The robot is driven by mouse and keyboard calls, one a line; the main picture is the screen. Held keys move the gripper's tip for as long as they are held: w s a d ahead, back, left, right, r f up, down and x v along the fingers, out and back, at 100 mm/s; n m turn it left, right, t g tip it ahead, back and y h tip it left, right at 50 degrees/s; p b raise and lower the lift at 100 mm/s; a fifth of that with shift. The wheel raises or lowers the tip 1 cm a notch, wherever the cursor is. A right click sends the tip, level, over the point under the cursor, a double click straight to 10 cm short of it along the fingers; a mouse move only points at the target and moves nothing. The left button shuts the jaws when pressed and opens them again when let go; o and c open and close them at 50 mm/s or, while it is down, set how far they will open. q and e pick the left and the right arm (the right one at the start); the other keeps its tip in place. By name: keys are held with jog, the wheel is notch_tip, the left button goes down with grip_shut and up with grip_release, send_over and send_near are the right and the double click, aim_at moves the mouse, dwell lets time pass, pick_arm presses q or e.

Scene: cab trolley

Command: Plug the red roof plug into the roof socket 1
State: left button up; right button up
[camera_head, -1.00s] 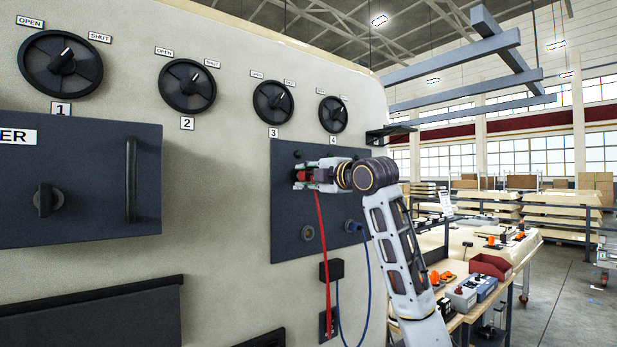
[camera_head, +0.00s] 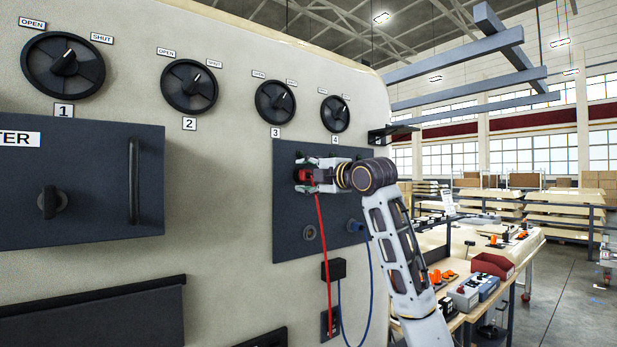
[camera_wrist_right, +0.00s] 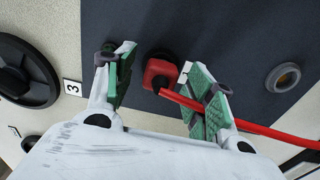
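The red plug (camera_head: 306,175) is at the upper left of the dark panel (camera_head: 350,160), with its red cable (camera_head: 323,240) hanging down. In the right wrist view the red plug (camera_wrist_right: 160,74) sits against a dark round fitting on the panel. It appears seated there; the socket behind it is mostly hidden. My right gripper (camera_head: 300,173) is around the plug. In the right wrist view its green-padded fingers (camera_wrist_right: 160,85) stand apart, with a clear gap on the left of the plug; the right finger is close to the plug and cable. My left gripper is out of view.
An empty round socket (camera_head: 309,232) is below the plug, and a blue plug (camera_head: 355,226) with a blue cable is right of it. Numbered valve knobs (camera_head: 274,102) line the wall above. A workbench (camera_head: 455,322) with boxes stands at right.

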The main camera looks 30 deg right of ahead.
jog(key=shift+s+d, duration=0.1)
jog(key=shift+s, duration=0.65)
jog(key=s, duration=1)
jog(key=shift+s+d, duration=0.2)
jog(key=shift+d, duration=0.15)
jog(key=o, duration=1)
jog(key=shift+s, duration=0.1)
jog(key=s+b, duration=0.2)
jog(key=s, duration=0.6)
jog(key=shift+s+d+b, duration=0.35)
jog(key=shift+s, duration=0.05)
